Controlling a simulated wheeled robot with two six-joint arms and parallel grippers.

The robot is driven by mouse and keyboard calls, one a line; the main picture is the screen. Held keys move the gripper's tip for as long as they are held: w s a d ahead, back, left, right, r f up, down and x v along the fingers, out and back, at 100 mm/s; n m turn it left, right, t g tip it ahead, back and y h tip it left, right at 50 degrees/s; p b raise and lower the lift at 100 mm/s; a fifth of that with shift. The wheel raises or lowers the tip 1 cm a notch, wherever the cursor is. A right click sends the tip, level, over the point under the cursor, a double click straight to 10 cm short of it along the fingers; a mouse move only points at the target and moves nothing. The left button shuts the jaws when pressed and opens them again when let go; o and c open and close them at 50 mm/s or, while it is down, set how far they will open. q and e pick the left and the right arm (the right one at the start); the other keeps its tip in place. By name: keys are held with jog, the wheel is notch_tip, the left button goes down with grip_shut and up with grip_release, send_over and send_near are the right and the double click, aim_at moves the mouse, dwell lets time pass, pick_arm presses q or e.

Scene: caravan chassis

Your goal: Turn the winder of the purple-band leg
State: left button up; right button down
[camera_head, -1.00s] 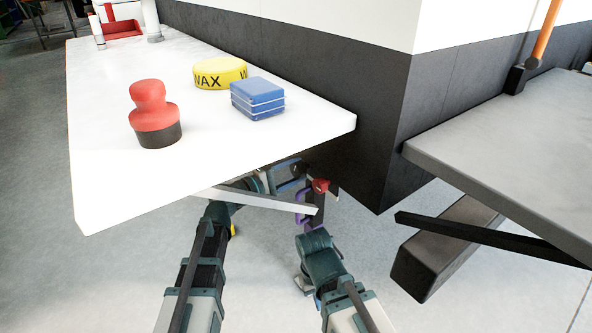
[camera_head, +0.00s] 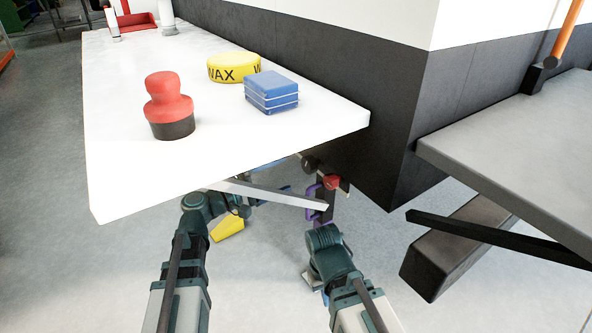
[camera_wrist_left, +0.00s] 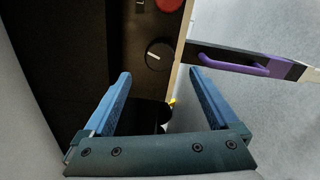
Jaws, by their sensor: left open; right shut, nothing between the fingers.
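The leg with the purple band (camera_wrist_left: 275,82) runs toward the right edge of the left wrist view. A purple bar handle (camera_wrist_left: 238,65) is on it. In the head view purple parts (camera_head: 312,196) show below the white table. A round black knob (camera_wrist_left: 159,54) sits on the dark panel; it also shows in the head view (camera_head: 309,163). I cannot tell which part is the winder. My left gripper (camera_wrist_left: 161,75) is open and empty, with the knob beyond its fingertips and the purple handle to the right. My right gripper (camera_head: 326,296) is shut and mostly hidden behind its wrist.
A white table (camera_head: 115,170) overhangs the left arm, carrying a red-topped object (camera_head: 168,105), a yellow wax tin (camera_head: 234,67) and blue blocks (camera_head: 271,92). A pale strut (camera_head: 265,193) crosses below. A red knob (camera_head: 332,182) is near the leg. A yellow wedge (camera_head: 228,224) lies on the floor.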

pick_arm(q)
jog(key=shift+v, duration=2.3)
